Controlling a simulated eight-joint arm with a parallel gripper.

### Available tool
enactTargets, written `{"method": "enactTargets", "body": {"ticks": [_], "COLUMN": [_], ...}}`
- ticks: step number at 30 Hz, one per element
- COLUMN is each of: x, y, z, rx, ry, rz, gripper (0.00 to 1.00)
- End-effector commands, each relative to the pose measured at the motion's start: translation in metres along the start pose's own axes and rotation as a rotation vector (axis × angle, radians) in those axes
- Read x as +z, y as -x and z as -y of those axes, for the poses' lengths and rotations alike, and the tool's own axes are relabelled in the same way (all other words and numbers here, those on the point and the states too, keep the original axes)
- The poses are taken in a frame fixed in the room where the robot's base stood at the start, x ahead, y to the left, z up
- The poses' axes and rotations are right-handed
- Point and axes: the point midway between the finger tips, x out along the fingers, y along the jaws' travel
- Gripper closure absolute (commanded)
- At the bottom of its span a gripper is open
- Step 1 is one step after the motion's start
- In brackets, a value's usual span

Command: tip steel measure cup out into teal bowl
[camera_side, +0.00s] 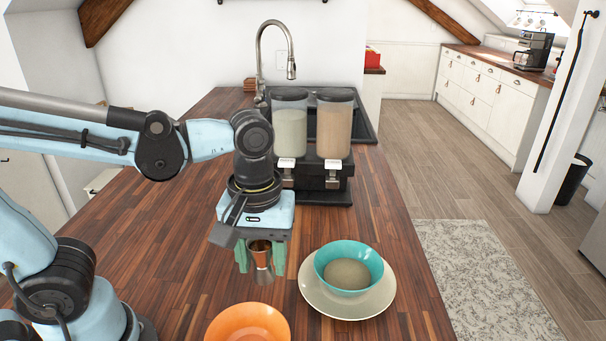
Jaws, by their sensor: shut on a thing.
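The steel measure cup (263,274) is between the green fingers of my gripper (260,262), which is shut on it. The cup looks roughly upright, with a brown-orange inside showing at its top; I cannot tell what it holds. The teal bowl (374,258) is just to the right of my gripper. It stands on a pale plate (312,294), and a greyish-tan fill shows inside it. The cup is beside the bowl, not over it.
An orange bowl (247,322) stands at the front edge of view, below my gripper. A twin dispenser (319,170) stands behind, with a sink and tap (290,68) beyond it. The wooden counter (150,240) is clear left of the gripper.

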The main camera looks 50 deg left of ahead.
Motion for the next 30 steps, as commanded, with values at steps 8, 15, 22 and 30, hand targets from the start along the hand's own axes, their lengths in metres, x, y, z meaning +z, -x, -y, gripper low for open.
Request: {"method": "enactTargets", "body": {"ticks": [8,15,22,30], "x": [0.000,-0.006,-0.026,-0.067], "y": [0.029,0.045,0.052,0.059], "z": [0.000,-0.004,-0.018,-0.041], "rx": [0.000,0.000,0.000,0.000], "ry": [0.000,0.003,0.004,0.004], "rz": [0.000,0.000,0.000,0.000], "gripper": [0.86,0.86,0.86,0.86]}}
